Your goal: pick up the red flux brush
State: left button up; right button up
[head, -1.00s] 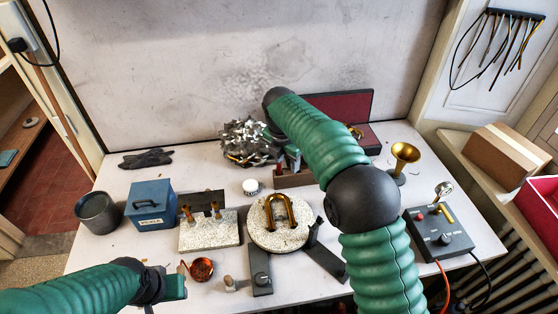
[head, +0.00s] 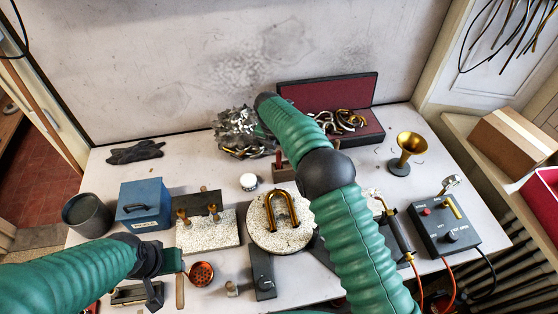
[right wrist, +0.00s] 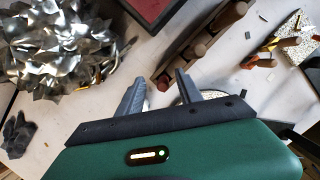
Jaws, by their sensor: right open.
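A wooden rack (head: 284,174) stands mid-table with a dark red handle (head: 278,158) upright in it, which looks like the red flux brush. In the right wrist view the rack (right wrist: 192,62) holds several round-ended handles, and a reddish end (right wrist: 163,83) shows between and just beyond my fingertips. My right gripper (right wrist: 158,80) is open and empty, pointing at the rack's near end. In the head view my right arm mostly hides this gripper. My left gripper (head: 172,268) hovers at the front left by a copper dish; its jaws are not clear.
A pile of crumpled silvery metal (head: 240,132) lies left of the rack, close to my right forearm. A red-lined case (head: 362,128) is behind right. A horn-shaped brass piece (head: 405,152), a blue box (head: 145,205) and a control box (head: 440,228) stand around.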

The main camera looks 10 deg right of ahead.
aim_at(279, 156)
notch_tip(279, 156, down, 3)
jog(key=shift+f+p, duration=0.2)
jog(key=shift+p, duration=0.5)
jog(key=shift+f, duration=0.3)
jog(key=shift+w+d+f, duration=0.15)
jog(key=shift+d+f, duration=0.05)
jog(key=shift+f, duration=0.05)
jog(key=shift+w+d, duration=0.1)
jog(key=c, duration=0.9)
jog(key=shift+r, duration=0.1)
grip_shut()
